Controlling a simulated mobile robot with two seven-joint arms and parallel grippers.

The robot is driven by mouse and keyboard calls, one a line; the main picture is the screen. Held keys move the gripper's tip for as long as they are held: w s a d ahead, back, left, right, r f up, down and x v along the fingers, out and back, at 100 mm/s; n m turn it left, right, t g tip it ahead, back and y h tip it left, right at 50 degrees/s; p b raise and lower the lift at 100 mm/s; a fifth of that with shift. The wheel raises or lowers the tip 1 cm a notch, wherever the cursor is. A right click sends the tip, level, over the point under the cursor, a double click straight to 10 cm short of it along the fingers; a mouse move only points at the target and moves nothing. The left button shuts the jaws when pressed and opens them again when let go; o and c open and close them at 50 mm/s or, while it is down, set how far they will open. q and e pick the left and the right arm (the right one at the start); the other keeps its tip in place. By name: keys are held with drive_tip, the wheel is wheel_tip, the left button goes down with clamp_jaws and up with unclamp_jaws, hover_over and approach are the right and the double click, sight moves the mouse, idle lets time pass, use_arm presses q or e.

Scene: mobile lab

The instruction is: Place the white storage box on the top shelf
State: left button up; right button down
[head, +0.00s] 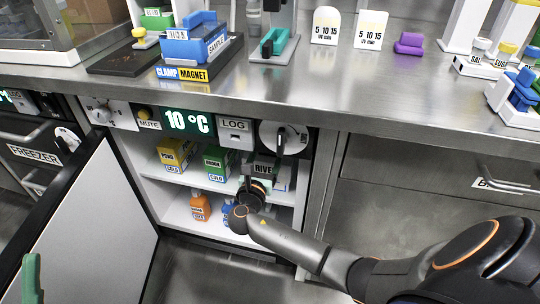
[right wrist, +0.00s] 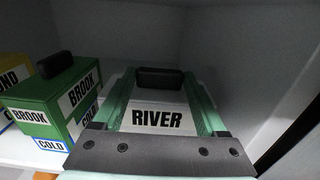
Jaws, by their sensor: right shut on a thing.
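The white storage box, labelled RIVER with a dark handle, is inside the open cooler at the right end of the top shelf (head: 174,178). In the head view the box (head: 281,182) is partly hidden by my right gripper (head: 256,187).
A green BROOK box (head: 218,163) stands just left of the white box, with a yellow box (head: 175,154) beyond it. The cooler door (head: 95,235) is open at left.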

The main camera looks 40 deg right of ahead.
idle(0.3)
unclamp_jaws()
drive_tip(key=shift+f, duration=0.1)
